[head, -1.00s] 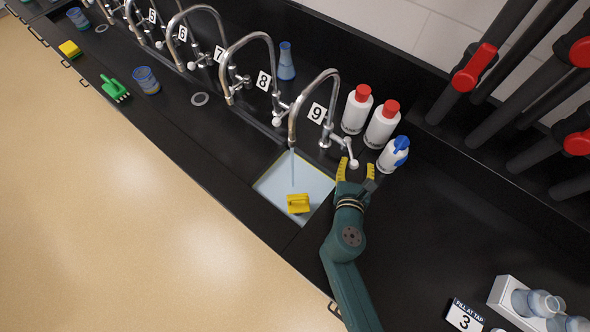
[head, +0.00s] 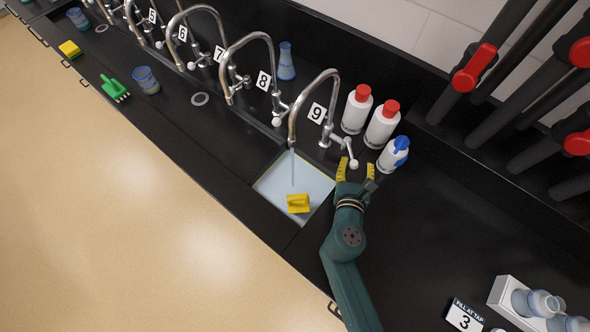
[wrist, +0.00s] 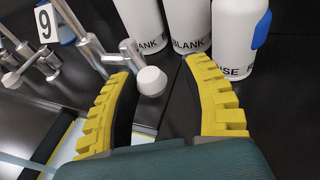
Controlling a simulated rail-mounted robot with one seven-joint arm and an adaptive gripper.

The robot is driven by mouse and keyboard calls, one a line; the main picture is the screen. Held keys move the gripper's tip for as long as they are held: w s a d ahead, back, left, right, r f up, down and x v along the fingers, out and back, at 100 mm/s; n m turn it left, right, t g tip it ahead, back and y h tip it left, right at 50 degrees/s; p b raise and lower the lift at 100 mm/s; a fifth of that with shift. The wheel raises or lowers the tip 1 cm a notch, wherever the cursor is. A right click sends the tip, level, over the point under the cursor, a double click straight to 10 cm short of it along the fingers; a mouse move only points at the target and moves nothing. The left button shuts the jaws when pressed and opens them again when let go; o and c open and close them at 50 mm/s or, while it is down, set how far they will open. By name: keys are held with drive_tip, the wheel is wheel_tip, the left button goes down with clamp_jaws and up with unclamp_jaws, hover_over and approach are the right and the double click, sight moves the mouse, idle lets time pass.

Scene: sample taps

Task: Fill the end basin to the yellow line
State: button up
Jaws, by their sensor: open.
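The end basin (head: 276,190) is set in the black bench below tap 9 (head: 315,78). A thin stream of water (head: 292,168) falls from the spout into it, and pale blue water fills the basin's view. A yellow block-like thing (head: 298,203) sits in the basin; whether it floats cannot be told. A yellow edge shows along part of the basin rim; the water's exact level against it is unclear. The tap's lever with a white knob (head: 353,164) also shows in the wrist view (wrist: 150,81). My gripper (head: 356,168) is open, its yellow fingers on either side of the knob's end, not closed on it.
Two white bottles with red caps (head: 382,123) and a blue-topped wash bottle (head: 393,154) stand close behind my gripper. A "fill at tap 3" sign (head: 465,315) and a white box of bottles (head: 508,300) are at lower right.

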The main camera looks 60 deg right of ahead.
idle(0.4)
drive_tip(key=w, duration=0.1)
drive_tip(key=w+a, duration=0.1)
drive_tip(key=w, duration=0.1)
drive_tip(key=w+a, duration=0.1)
drive_tip(key=w, duration=0.1)
drive_tip(key=shift+w, duration=0.35)
idle(0.3)
drive_tip(key=p+v, duration=0.5)
drive_tip(key=v, duration=0.2)
drive_tip(key=shift+w, duration=0.3)
idle(0.4)
idle(0.5)
